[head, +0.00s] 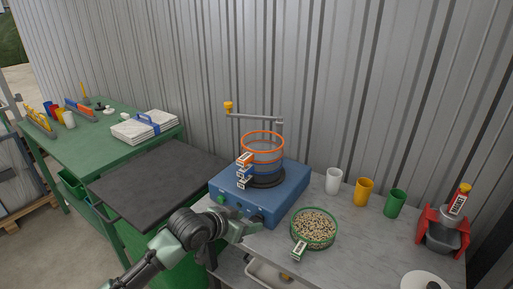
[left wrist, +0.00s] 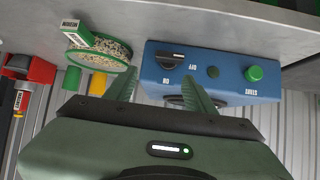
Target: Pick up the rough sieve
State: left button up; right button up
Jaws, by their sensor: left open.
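A round sieve with a green rim (head: 315,228), full of mixed light and dark grains, lies on the grey worktop with a white-and-green label tab at its front. It also shows in the left wrist view (left wrist: 97,52). An orange-rimmed sieve (head: 263,136) tops a stack on the blue shaker box (head: 240,195), with blue-rimmed parts below. I cannot read which sieve is the rough one.
White (head: 333,180), yellow (head: 364,191) and green (head: 395,203) cups stand behind the green sieve. A red holder with a grey vessel (head: 443,236) is at the right. A crank arm (head: 255,117) rises behind the stack. A green bench (head: 100,148) and dark panel (head: 155,185) are left.

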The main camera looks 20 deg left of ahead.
aim_at(242, 159)
pick_arm(q)
jog(key=w+a+r+t, duration=0.1)
jog(key=w+a+r, duration=0.1)
jog(key=r, duration=0.2)
jog(key=w+a+r+t, duration=0.1)
jog(key=w+a+r, duration=0.1)
jog(key=w+r, duration=0.1)
jog(key=w+a+r+n, duration=0.1)
jog(key=w+a+r, duration=0.1)
jog(key=r, duration=0.4)
jog(key=shift+w+a+r+t, duration=0.1)
jog(key=shift+w+a+t, duration=0.25)
jog(key=shift+w, duration=0.3)
jog(key=shift+w+p, duration=0.35)
jog(key=shift+w, duration=0.55)
jog(key=shift+p+x, duration=0.4)
jog(key=shift+x, duration=0.6)
jog(key=p+x, duration=0.1)
jog(key=x, duration=0.2)
jog(key=shift+w+a, duration=0.1)
jog(key=shift+w, duration=0.05)
jog(key=shift+w+f, duration=0.3)
jog(key=shift+w, duration=0.15)
jog(key=shift+r, duration=0.1)
grip_shut()
pick_arm(e)
jog(key=shift+s+d+r, duration=0.25)
jog(key=shift+s+r, duration=0.65)
jog(key=shift+r, duration=0.25)
